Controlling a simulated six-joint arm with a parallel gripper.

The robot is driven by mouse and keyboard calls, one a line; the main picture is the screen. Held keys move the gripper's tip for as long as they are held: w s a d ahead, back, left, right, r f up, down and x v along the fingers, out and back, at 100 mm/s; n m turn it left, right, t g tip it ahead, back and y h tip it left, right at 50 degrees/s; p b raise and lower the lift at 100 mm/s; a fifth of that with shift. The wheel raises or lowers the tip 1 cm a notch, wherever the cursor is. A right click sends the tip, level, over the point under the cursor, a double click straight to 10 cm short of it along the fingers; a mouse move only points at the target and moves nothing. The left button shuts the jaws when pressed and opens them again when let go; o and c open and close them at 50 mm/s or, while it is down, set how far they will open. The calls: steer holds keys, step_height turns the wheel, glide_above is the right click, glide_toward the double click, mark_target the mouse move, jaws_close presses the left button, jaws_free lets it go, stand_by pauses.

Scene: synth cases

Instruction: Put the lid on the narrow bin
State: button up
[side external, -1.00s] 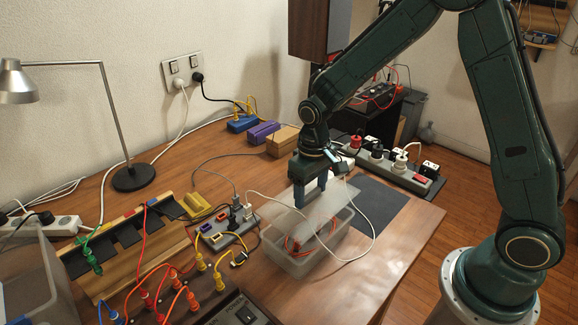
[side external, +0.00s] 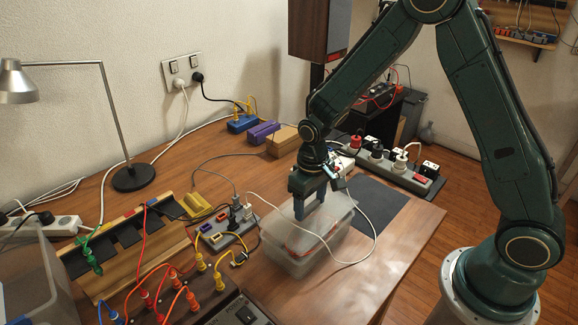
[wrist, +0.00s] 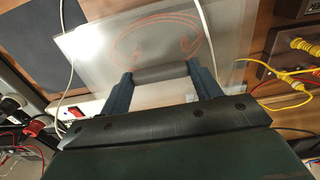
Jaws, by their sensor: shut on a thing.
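The narrow bin (side external: 300,265) is a clear plastic box on the desk, with a red cable coiled inside. The translucent lid (side external: 338,212) lies over its opening, roughly lined up with the rim. I cannot tell whether it is fully seated. My gripper (side external: 311,212) points down at the lid and is shut on it. In the wrist view, the fingers (wrist: 157,76) hold a grey raised grip on the lid (wrist: 90,48), and the red coil shows through the plastic. The fingers hide part of the lid in the side view.
A power strip (side external: 400,172) and dark mat (side external: 368,200) lie behind right. A grey socket block (side external: 225,232) stands close on the left. The desk's front right is clear.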

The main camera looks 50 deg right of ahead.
mark_target(310, 206)
steer(key=shift+f, duration=0.65)
steer(key=shift+f, duration=0.9)
stand_by(1.4)
steer(key=o, duration=1.1)
steer(key=shift+r, duration=6.85)
steer(key=shift+r, duration=0.1)
